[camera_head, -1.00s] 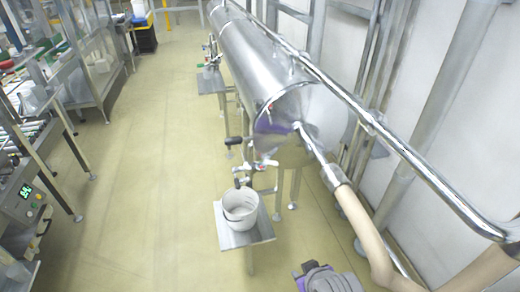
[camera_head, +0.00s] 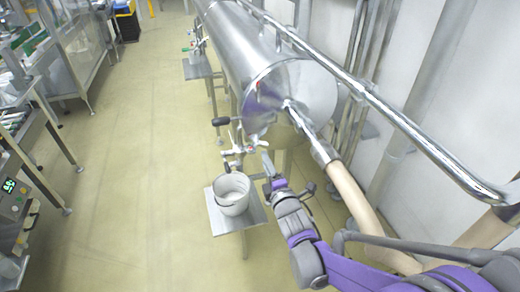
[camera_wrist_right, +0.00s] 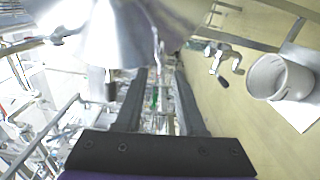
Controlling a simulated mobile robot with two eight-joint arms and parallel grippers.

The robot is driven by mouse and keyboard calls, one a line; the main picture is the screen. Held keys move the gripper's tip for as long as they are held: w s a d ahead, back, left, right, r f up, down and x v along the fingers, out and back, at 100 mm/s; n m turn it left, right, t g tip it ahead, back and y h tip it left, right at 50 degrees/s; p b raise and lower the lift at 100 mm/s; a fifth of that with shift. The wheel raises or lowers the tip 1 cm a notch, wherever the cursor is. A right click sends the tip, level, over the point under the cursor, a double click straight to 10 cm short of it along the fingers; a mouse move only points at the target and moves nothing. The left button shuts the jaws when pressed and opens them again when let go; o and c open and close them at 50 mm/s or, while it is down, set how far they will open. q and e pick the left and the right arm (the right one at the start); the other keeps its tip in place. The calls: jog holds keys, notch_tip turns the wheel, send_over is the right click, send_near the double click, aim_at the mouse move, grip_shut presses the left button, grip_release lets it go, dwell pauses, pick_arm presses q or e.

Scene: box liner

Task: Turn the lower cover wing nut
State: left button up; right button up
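The steel tank (camera_head: 262,50) lies along the wall, with its round end cover (camera_head: 300,90) facing me. At the cover's lower edge is a small cluster of fittings (camera_head: 250,147) with red and white parts; I cannot clearly make out the wing nut among them. My right gripper (camera_head: 285,178) is just below and right of these fittings, apart from them. In the right wrist view its two dark fingers (camera_wrist_right: 158,105) are spread with nothing held between them, and the shiny cover (camera_wrist_right: 120,30) fills the top. My left gripper is not in view.
A white bucket (camera_head: 231,205) stands on a small steel stand (camera_head: 213,215), close left of my right gripper. A steel pipe joins a beige hose (camera_head: 352,195) from the cover. A rail (camera_head: 400,118) runs along the wall.

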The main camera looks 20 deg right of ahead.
aim_at(260, 148)
jog(key=w, duration=0.6)
jog(key=shift+w, duration=0.35)
jog(key=shift+a, duration=0.1)
grip_shut()
